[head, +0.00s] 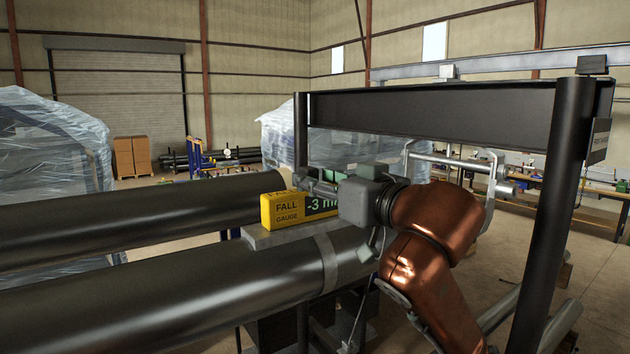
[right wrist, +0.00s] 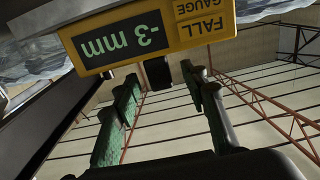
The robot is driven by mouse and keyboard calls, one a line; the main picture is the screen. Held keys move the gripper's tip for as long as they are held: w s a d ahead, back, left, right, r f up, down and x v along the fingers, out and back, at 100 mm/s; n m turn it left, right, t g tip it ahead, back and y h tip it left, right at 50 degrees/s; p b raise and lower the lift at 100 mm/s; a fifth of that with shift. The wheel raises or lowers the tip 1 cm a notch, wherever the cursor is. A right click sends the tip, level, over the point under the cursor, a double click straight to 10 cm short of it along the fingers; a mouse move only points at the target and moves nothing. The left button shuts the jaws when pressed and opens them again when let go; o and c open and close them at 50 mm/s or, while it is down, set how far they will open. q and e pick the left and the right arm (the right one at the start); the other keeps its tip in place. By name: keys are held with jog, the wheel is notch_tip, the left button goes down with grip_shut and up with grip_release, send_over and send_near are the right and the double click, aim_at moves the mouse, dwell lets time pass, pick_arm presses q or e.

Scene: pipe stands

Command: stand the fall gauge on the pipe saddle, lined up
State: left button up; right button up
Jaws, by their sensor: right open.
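The yellow fall gauge (head: 288,210) sits upright on the flat grey plate of the pipe saddle (head: 262,240), with its long side looking roughly along the plate. Its display reads -3 mm; the right end is hidden behind my right gripper. The saddle's band wraps the near black pipe. My right gripper (head: 316,180) is open at the gauge's top. In the right wrist view the gauge (right wrist: 150,28) appears upside down, just past the open green-padded fingers (right wrist: 160,88). A small black knob on it (right wrist: 157,72) shows between the fingertips. My left gripper is not seen.
The near black pipe (head: 190,312) runs under the saddle, with another black pipe (head: 140,215) behind it. A dark steel frame, with a top beam (head: 430,112) and a right post (head: 555,215), stands close around my right arm.

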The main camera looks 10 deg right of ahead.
jog(key=b+v, duration=0.2)
jog(key=v, duration=0.6)
dwell(0.4)
